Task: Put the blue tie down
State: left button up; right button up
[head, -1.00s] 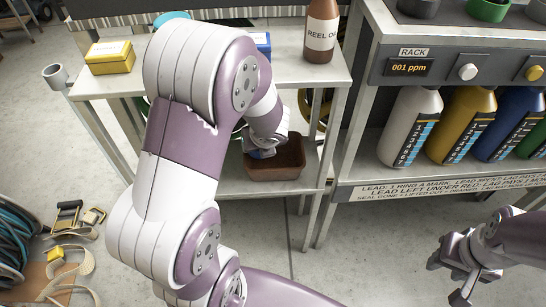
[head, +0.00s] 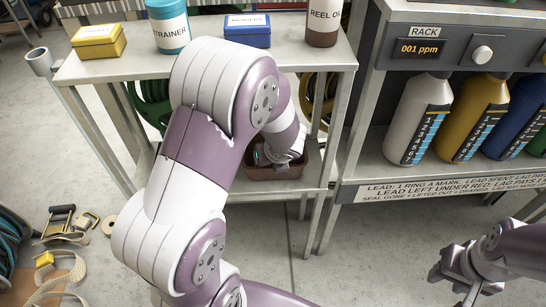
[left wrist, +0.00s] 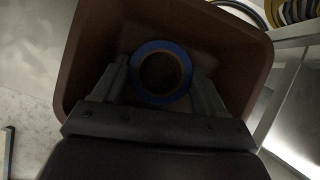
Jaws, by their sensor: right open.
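A blue ring-shaped item (left wrist: 134,83), which I take for the blue tie, shows in the left wrist view inside a brown bin (left wrist: 80,62). My left gripper (left wrist: 161,78) reaches into the bin, one finger on each side of the ring. Whether the fingers press on it or stand just clear is too dark to tell. Whether the ring touches the bin floor is also unclear. In the head view the bin (head: 272,174) is on the lower shelf, and my left gripper (head: 268,158) is partly hidden in it. My right gripper (head: 462,290) is open and empty at lower right.
The bench top (head: 215,68) above the bin holds a yellow box (head: 98,42), a teal container (head: 168,30), a blue box (head: 247,30) and a brown bottle (head: 322,22). A rack (head: 440,65) with several bottles stands right. Straps and a reel lie at lower left.

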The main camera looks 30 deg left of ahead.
pick_arm(q)
jog(key=shift+o, duration=1.4)
jog(key=shift+r, duration=0.1)
jog(key=p+v, duration=0.8)
jog(key=v, duration=0.4)
jog(key=s+d+n+g+h, duration=0.1)
jog(key=s+n, duration=0.3)
jog(key=n, duration=0.9)
jog(key=s+d+r+n+g+h, duration=0.1)
jog(key=s+d+n+g+h, duration=0.1)
jog(key=n, duration=1.2)
jog(key=s+h, duration=0.1)
jog(key=s, duration=0.1)
jog(key=shift+s+d, duration=0.35)
jog(key=shift+s, duration=0.05)
